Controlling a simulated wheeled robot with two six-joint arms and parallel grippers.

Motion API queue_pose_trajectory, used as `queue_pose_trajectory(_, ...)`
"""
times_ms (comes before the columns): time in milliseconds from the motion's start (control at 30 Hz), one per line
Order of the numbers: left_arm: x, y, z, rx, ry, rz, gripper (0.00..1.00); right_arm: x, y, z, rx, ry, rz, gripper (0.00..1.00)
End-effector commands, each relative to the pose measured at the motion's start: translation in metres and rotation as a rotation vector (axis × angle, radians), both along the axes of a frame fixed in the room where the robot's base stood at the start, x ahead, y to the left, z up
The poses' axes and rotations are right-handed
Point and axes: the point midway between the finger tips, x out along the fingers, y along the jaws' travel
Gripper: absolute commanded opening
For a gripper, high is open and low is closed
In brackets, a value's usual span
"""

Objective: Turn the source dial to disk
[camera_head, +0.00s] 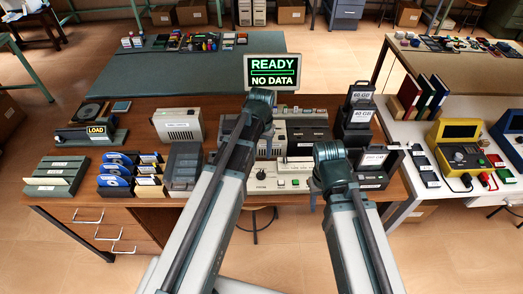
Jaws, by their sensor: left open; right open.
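A pale control box (290,184) stands at the front middle of the brown desk. The dial's labels and pointer are too small to read. My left gripper (247,135) is above and behind the dial, open and apart from it, partly hidden by its own arm. My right gripper (330,178) is open near the right end of the control box, also partly hidden by its arm. A screen (272,72) reads "READY" and "NO DATA".
A disk drive marked LOAD (92,133), blue disks (115,168) and a grey rack (183,165) stand to the left. Dark boxes marked in GB (358,112) stand at the right. A white table (410,205) with a yellow device (462,158) adjoins the desk.

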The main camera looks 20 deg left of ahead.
Motion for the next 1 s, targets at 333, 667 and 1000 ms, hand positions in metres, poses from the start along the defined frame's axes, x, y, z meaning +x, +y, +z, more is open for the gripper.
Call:
queue_pose_trajectory(333, 0.0, 0.0, 0.032, 0.0, 0.0, 0.0, 0.49, 0.0, 0.0, 0.032, 0.0, 0.0, 0.001, 0.5)
queue_pose_trajectory(667, -0.011, -0.009, 0.029, 0.004, 0.004, -0.017, 0.49, 0.0, 0.0, 0.029, 0.0, 0.0, 0.001, 0.5)
queue_pose_trajectory(1000, -0.134, -0.091, 0.019, 0.083, 0.032, -0.219, 0.49, 0.0, 0.0, 0.018, 0.0, 0.0, 0.001, 0.5)
